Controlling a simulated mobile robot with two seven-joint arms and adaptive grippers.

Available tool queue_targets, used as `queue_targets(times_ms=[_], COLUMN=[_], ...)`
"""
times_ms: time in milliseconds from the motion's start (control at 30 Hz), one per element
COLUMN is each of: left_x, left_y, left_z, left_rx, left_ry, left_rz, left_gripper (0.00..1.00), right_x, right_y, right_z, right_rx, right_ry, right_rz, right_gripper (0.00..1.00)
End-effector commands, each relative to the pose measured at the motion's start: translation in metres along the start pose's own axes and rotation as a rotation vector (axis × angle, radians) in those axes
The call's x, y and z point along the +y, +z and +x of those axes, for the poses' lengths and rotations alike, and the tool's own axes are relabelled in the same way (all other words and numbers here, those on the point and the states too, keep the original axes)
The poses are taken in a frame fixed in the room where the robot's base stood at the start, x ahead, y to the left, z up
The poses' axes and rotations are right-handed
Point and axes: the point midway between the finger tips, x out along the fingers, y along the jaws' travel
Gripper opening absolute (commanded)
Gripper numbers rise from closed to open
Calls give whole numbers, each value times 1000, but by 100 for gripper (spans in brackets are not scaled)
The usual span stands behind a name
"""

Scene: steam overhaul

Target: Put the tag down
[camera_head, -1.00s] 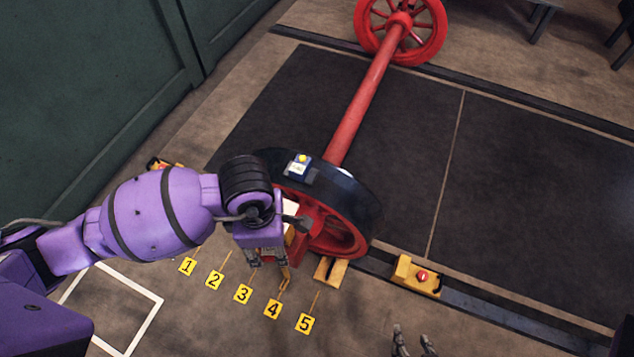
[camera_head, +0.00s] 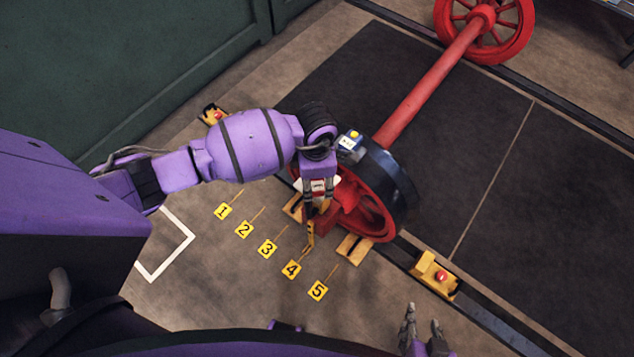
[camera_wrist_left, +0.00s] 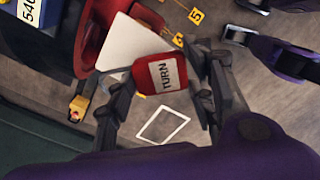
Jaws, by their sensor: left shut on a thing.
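The tag (camera_head: 322,186) looks white and red in the head view. In the left wrist view it is a red piece with a white label reading TURN (camera_wrist_left: 163,75), with a white plate (camera_wrist_left: 128,42) beside it. My left gripper (camera_head: 318,203) is shut on the tag, with one finger on each side in the left wrist view. It hangs in front of the near red wheel (camera_head: 372,222); I cannot tell whether it touches the wheel. My right gripper (camera_head: 424,325) is at the bottom edge, fingers apart and empty.
Yellow numbered markers (camera_head: 267,248) lie on the floor before the wheel. A white outlined square (camera_head: 186,248) is on the floor at left. A blue device (camera_head: 349,141) sits on the wheel's dark rim.

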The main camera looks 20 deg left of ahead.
Motion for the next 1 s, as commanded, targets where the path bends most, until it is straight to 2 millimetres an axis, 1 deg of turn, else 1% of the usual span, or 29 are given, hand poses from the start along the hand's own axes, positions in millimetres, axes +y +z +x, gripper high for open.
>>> queue_targets(times_ms=[167, 300, 367, 433, 667, 800, 833, 933, 1000], left_x=[9, 8, 9, 9, 10, 9, 9, 10, 10], left_y=[2, 2, 2, 2, 2, 2, 2, 2, 2], left_z=[13, 34, 39, 42, 41, 46, 45, 45, 44], left_rx=[1, 1, 0, 1, 0, 1, 0, 0, 0], left_ry=[-1, -3, -2, 0, 2, 0, 1, 1, 1], left_rz=[-1, -1, 0, 0, 1, 1, 1, 1, 1], left_gripper=[27, 27, 27, 27, 27, 27, 53, 66, 68], right_x=[0, 0, 0, 0, 1, 1, 1, 1, 1], right_y=[-1, 4, 5, 6, 10, 15, 14, 14, 14], right_z=[1, 2, 3, 2, 0, 1, 0, 0, 0], right_rx=[3, -4, -6, -8, -15, -23, -22, -22, -22], right_ry=[-1, -1, 0, 0, 2, 3, 3, 3, 3], right_rz=[-1, -2, -2, -2, -1, -1, -1, 0, 0], right_gripper=[40, 40, 40, 40, 40, 40, 40, 40, 40])
